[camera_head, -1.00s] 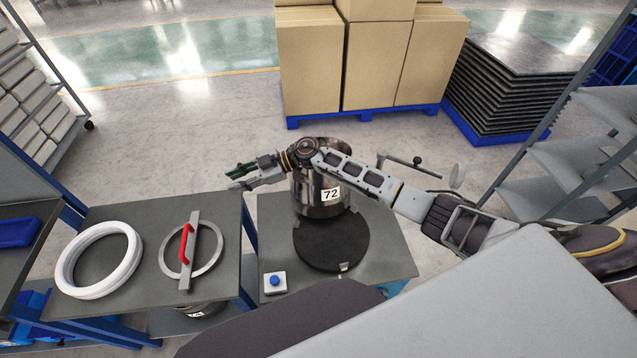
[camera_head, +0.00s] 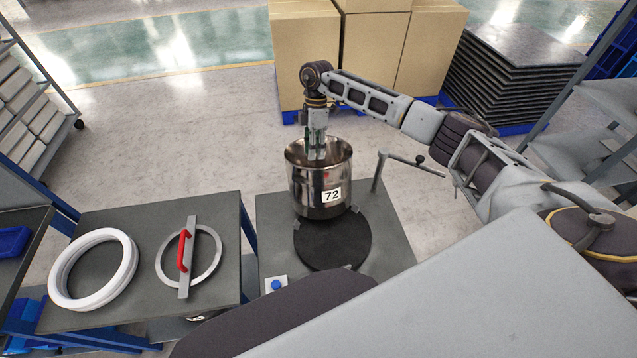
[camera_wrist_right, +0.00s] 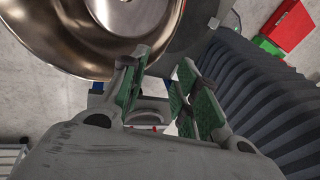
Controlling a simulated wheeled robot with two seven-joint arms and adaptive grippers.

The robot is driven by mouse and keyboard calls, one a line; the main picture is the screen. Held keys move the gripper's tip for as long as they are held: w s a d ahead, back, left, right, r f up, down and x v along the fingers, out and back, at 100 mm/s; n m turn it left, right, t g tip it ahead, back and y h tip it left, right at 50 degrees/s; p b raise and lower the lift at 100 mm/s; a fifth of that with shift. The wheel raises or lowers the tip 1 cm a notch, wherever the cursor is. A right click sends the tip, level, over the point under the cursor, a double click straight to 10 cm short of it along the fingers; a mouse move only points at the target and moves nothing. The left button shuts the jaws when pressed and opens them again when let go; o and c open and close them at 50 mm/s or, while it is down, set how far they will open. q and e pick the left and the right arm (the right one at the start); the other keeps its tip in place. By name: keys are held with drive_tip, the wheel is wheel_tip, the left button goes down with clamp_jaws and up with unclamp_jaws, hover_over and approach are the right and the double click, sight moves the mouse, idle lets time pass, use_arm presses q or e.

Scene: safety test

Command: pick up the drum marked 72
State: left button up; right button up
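The drum marked 72 (camera_head: 312,197) is a shiny, open-topped steel pot with a white number label. It stands upright at the back of a round black plate (camera_head: 332,246) on the grey bench. My right gripper (camera_head: 317,157) points down over the drum's mouth, its fingertips overlapping the opening. In the right wrist view, the drum's rim and inside (camera_wrist_right: 95,35) fill the upper left. There my right gripper (camera_wrist_right: 160,85) has its green-padded fingers apart, one overlapping the rim; I cannot tell whether it touches. My left gripper is not in view.
A post with a side handle (camera_head: 380,172) stands right of the drum. A blue button box (camera_head: 276,285) sits at the bench's front left. The left table holds a white ring (camera_head: 62,282) and a red-handled ring lid (camera_head: 183,252). Cartons (camera_head: 375,60) stand behind.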

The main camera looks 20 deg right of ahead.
sight(320, 177)
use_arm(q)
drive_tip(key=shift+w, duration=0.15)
use_arm(e)
drive_tip(key=d, duration=0.1)
drive_tip(key=d+r, duration=0.1)
drive_tip(key=d+m+h, duration=0.1)
drive_tip(key=shift+w+d+r, duration=0.1)
drive_tip(key=shift+w+r, duration=0.05)
drive_tip(key=shift+r, duration=0.1)
drive_tip(key=shift+f, duration=0.15)
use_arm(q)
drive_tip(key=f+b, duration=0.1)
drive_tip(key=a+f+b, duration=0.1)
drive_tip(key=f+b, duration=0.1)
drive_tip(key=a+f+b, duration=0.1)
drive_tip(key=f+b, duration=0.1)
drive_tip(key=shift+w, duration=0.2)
use_arm(e)
drive_tip(key=x, duration=0.8)
drive_tip(key=shift+s+f, duration=0.15)
drive_tip(key=shift+s, duration=0.05)
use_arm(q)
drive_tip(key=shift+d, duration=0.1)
